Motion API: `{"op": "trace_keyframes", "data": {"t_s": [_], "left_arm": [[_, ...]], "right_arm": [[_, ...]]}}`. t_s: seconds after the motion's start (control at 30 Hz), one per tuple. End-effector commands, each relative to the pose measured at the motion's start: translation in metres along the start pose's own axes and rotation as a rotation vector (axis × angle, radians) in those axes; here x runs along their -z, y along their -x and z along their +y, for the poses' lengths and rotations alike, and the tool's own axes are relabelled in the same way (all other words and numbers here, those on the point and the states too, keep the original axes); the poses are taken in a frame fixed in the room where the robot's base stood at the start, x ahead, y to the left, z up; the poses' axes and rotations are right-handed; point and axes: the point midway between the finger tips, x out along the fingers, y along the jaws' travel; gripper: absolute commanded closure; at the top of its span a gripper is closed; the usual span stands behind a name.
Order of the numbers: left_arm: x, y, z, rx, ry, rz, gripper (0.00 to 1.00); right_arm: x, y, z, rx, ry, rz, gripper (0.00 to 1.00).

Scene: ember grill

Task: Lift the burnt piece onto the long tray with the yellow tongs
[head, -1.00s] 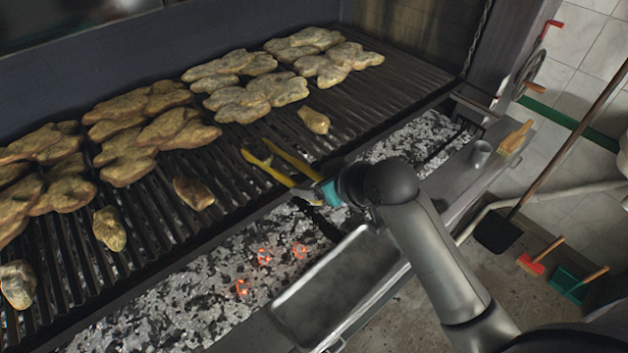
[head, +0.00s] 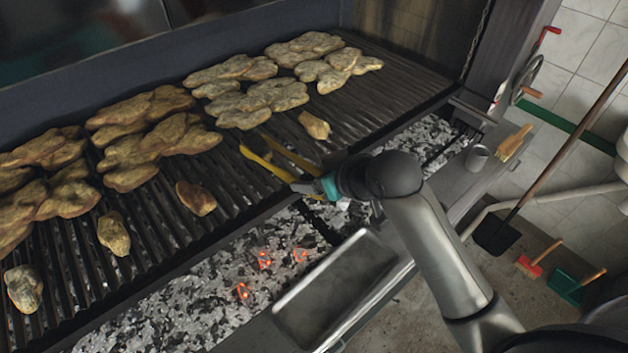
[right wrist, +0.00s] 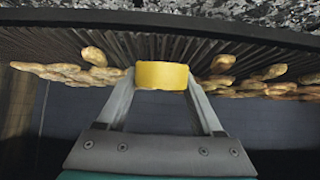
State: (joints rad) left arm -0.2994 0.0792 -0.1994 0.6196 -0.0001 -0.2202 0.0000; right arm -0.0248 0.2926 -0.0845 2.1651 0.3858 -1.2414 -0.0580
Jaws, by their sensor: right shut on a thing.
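My right gripper (head: 318,188) is shut on the yellow tongs (head: 257,161); in the right wrist view a yellow part (right wrist: 161,75) sits between its fingers. The tongs' two arms are spread and reach over the grill's front edge, tips empty. Several small pieces lie apart on the grate: a darker brown one (head: 196,198) left of the tongs, and a paler one (head: 314,125) beyond them. I cannot tell for sure which is burnt; the brown one looks darkest. The long metal tray (head: 367,243) lies empty on the front ledge, below the arm. My left gripper is not in view.
Large meat pieces (head: 160,140) cover the back and left of the grate (head: 260,225). A bed of coals (head: 200,305) with glowing embers lies between grate and ledge. A metal cup (head: 477,157) and a wooden-handled brush (head: 514,143) stand on the right ledge.

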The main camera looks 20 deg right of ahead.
Motion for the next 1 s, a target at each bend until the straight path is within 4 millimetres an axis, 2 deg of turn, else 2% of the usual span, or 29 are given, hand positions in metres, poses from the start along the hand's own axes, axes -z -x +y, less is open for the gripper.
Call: {"op": "trace_keyframes", "data": {"t_s": [0.03, 0.6, 1.0], "left_arm": [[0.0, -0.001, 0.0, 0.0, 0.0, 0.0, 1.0], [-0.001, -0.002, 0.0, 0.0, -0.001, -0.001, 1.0], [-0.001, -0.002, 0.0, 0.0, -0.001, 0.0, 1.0]], "right_arm": [[0.008, 0.004, 0.0, -0.001, 0.002, 0.011, 1.0], [0.056, 0.048, 0.001, -0.003, 0.003, 0.011, 1.0], [0.059, 0.051, 0.001, -0.002, 0.001, 0.007, 1.0]]}}
